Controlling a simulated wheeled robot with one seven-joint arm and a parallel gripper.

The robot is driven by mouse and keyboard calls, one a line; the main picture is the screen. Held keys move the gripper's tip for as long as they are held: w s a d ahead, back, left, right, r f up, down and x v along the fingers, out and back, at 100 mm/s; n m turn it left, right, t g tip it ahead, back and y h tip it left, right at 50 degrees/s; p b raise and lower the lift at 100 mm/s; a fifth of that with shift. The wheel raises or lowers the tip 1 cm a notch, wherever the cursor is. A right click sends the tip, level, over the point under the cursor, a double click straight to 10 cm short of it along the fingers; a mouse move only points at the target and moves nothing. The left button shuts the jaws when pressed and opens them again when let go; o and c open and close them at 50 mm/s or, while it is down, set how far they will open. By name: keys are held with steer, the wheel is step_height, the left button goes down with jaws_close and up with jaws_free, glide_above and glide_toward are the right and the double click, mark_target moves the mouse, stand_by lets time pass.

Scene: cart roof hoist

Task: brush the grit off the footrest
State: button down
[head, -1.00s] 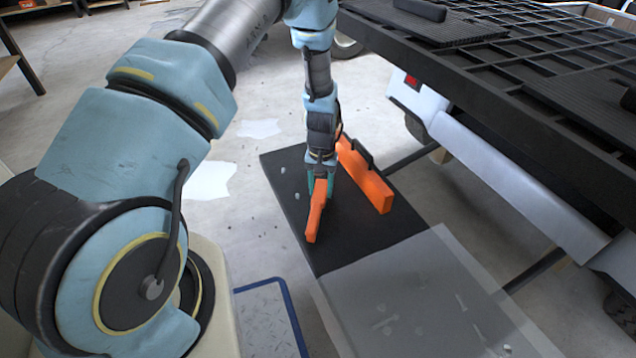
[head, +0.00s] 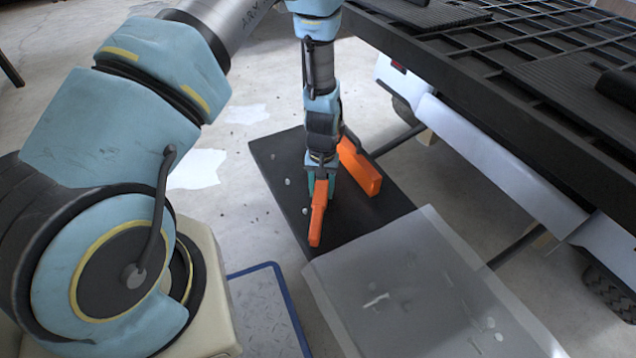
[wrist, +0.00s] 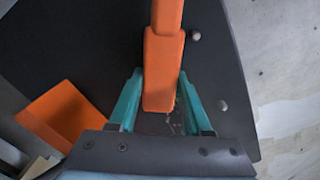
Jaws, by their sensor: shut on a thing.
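The footrest (head: 285,150) appears to be the dark flat board in the middle of the head view. It also shows in the wrist view (wrist: 80,40). My gripper (head: 319,182) points down over it, shut on an orange brush-like tool (head: 317,222). In the wrist view the orange tool (wrist: 164,70) lies between the two teal fingers; its bristles cannot be made out. Grit (head: 288,181) shows as a few pale bits on the board left of the tool. In the wrist view, grit (wrist: 222,105) lies right of it. I cannot tell whether the tool touches the board.
An orange block (head: 360,170) stands on the board right of my gripper, also in the wrist view (wrist: 62,112). A grey translucent panel (head: 420,270) with pale scraps adjoins the board's near edge. A black grid rack (head: 500,60) over a white vehicle bounds the right. A blue-edged mat (head: 262,310) lies in front.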

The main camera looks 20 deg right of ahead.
steer(key=shift+s+d+p, duration=0.15)
steer(key=shift+s+p, duration=0.3)
steer(key=shift+s, duration=1.45)
steer(key=shift+s+d+p, duration=0.15)
steer(key=shift+s+p, duration=0.3)
steer(key=shift+s, duration=1.4)
step_height(320, 180, up, 9)
steer(key=p, duration=0.7)
